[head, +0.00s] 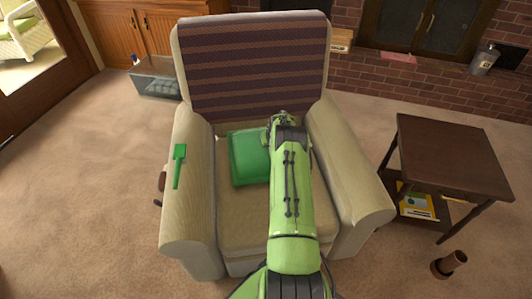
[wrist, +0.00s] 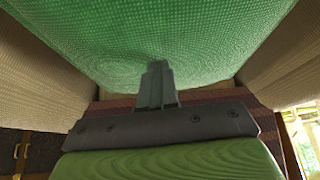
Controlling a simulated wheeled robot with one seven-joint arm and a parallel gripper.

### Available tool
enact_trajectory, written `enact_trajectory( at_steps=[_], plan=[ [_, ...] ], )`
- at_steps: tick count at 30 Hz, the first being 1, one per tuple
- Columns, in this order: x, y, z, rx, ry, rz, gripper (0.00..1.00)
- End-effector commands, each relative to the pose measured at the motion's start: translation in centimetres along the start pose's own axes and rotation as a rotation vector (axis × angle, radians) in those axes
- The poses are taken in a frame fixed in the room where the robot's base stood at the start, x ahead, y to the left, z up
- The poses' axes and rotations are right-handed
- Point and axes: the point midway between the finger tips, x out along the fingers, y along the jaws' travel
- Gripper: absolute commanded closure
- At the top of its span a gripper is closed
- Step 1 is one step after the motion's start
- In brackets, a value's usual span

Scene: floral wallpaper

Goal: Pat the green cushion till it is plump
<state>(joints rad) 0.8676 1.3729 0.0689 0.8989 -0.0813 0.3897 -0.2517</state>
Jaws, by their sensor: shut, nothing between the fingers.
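The green cushion (head: 248,158) lies on the seat of the beige armchair (head: 240,228), near its backrest. My arm covers the cushion's right part in the head view. In the wrist view the cushion (wrist: 130,35) fills the upper part of the picture. My gripper (wrist: 158,66) is shut and empty, with its fingertips at the cushion's surface; they look to be touching it, but the exact contact is hard to tell. The fingers cannot be made out in the head view, where only the arm's end shows over the cushion.
A clear bin (head: 158,78) stands behind left. Carpet at the left is free.

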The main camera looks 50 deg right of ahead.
Motion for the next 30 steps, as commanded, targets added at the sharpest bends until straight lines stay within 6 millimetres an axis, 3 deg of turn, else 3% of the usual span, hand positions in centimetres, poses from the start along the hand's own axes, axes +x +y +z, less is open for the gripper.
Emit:
enact_trajectory(
  at_steps=[7,15,25,30],
  plan=[
    [-0.2,0.0,-0.1,0.000,0.000,0.000,1.00],
    [-2.8,0.0,-1.6,-0.001,0.002,0.000,1.00],
    [-3.1,0.0,-1.7,0.000,0.000,0.000,1.00],
    [-4.8,0.0,-2.7,-0.001,0.001,0.000,1.00]
  ],
)
